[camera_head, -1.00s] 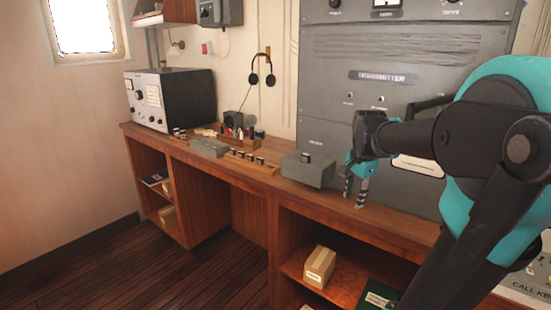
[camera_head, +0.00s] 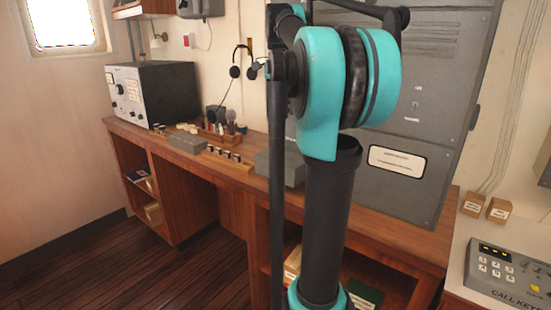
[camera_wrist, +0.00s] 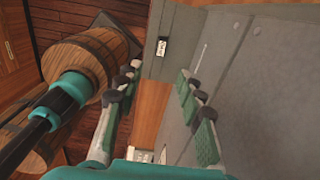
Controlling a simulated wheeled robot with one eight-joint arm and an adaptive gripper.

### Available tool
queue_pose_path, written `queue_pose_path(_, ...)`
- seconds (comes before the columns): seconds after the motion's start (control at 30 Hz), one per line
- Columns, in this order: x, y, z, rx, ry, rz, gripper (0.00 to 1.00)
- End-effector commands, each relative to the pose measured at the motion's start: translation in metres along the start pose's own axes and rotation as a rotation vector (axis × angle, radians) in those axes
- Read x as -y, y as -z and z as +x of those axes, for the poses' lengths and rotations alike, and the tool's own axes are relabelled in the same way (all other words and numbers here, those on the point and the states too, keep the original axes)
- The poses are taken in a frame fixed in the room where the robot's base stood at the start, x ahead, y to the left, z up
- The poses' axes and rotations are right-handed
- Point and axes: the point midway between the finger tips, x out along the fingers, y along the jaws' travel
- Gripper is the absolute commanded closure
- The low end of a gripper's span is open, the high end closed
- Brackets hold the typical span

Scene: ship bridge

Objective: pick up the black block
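The black block (camera_wrist: 162,47) is a small dark piece with a white face. In the wrist view it sits on a grey box (camera_wrist: 180,22), beyond and between my fingertips. My gripper (camera_wrist: 157,72) is open, with its two fingers apart and nothing between them. It has not reached the block. In the head view the grey box (camera_head: 266,168) stands on the wooden desk, partly behind my arm. The block cannot be made out there, and my arm covers most of the gripper.
The wooden desk (camera_head: 390,235) carries a rack of small pieces (camera_head: 228,158) left of the grey box. A radio set (camera_head: 150,92) stands at the far left. The grey transmitter cabinet (camera_head: 415,170) rises close behind. Wooden barrels (camera_wrist: 95,62) show in the wrist view.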

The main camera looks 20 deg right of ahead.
Motion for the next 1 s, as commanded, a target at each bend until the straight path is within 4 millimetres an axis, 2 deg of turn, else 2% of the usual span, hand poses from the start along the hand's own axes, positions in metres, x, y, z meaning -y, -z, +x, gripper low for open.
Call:
queue_pose_path(0.1,0.000,0.000,0.025,0.000,0.000,-0.001,0.62)
queue_pose_path(0.3,0.000,0.000,0.062,0.000,0.000,-0.002,0.62)
queue_pose_path(0.4,0.000,0.000,0.074,0.000,0.000,-0.002,0.62)
queue_pose_path(0.63,0.001,0.000,0.088,0.001,0.000,-0.002,0.62)
queue_pose_path(0.9,0.002,0.002,0.125,0.001,0.000,-0.002,0.62)
queue_pose_path(1.0,0.002,0.002,0.133,0.001,0.000,-0.002,0.62)
